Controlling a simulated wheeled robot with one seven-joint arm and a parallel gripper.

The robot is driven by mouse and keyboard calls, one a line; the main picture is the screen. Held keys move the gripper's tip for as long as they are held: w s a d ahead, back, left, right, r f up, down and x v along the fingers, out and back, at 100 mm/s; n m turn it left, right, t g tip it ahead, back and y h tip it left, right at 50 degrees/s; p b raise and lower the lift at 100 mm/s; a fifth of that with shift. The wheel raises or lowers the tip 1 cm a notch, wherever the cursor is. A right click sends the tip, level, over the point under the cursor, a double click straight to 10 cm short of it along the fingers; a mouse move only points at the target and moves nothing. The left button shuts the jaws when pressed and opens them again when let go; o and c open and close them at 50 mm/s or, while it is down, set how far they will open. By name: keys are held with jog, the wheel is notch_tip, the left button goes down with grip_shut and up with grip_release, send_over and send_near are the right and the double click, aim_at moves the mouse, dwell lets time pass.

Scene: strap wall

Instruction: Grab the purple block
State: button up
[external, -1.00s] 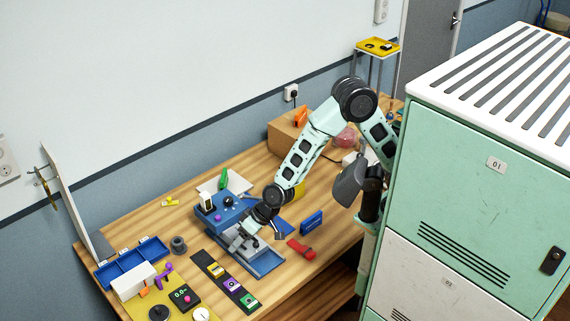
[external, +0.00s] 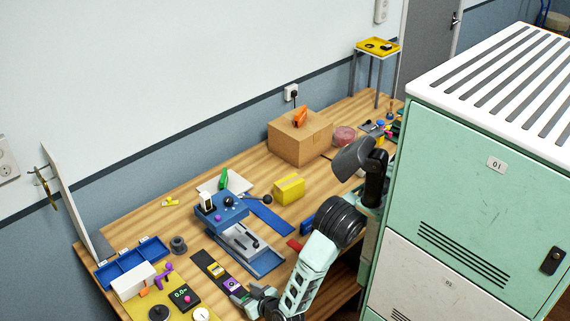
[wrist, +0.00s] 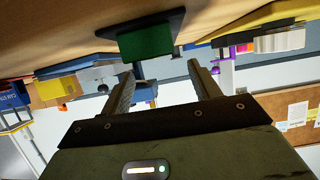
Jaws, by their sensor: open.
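The purple block (external: 232,284) sits on a dark strip (external: 203,262) on the wooden table, with a yellow block (external: 215,269) beside it toward the back. My gripper (external: 246,298) is low at the front end of this strip, close to the purple block, and partly hides that end. In the wrist view, my gripper (wrist: 159,70) is open with nothing between its fingers. A green block (wrist: 146,40) on a dark base shows beyond the fingers in that upside-down view. I cannot make out the purple block for certain there.
A blue vise-like device (external: 220,210) with a grey plate stands behind the strip. A yellow mat (external: 190,314) with a dial and small devices lies left, near blue bins (external: 133,262). A yellow block (external: 289,189) and cardboard box (external: 300,139) stand farther back.

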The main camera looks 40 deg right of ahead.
aim_at(233, 285)
jog(key=b+x, duration=0.1)
jog(key=x, duration=0.5)
jog(key=shift+w+f, duration=0.15)
jog(key=shift+w, duration=0.15)
jog(key=c, duration=1.3)
